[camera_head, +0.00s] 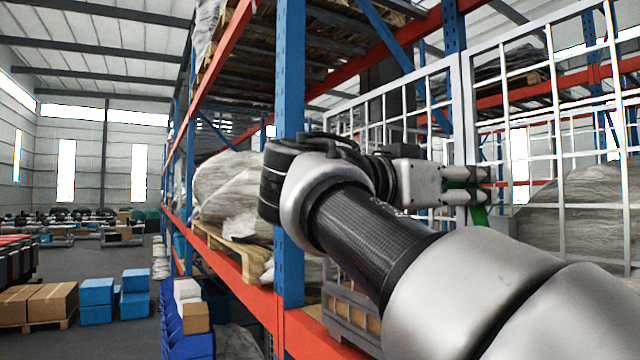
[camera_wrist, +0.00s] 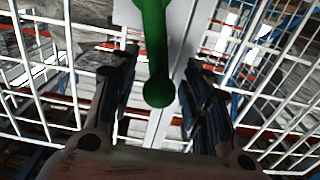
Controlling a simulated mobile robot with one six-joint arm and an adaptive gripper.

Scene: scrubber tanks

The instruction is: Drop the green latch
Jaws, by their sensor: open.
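The green latch (camera_wrist: 156,50) is a green bar with a rounded end, lying along a white post of the cage gate in the wrist view. Its rounded end sits between the two fingers of my gripper (camera_wrist: 158,100), with a gap on either side. In the head view my gripper (camera_head: 480,185) points right at the white gate (camera_head: 468,110), its fingers around the latch (camera_head: 478,212). Part of the latch is hidden behind the fingers there. The fingers are apart and hold nothing.
White mesh panels (camera_head: 560,120) stand on both sides of the post. A blue rack upright (camera_head: 290,80) and orange beams (camera_head: 240,290) are close to my arm. The aisle floor (camera_head: 75,262) is partly clear.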

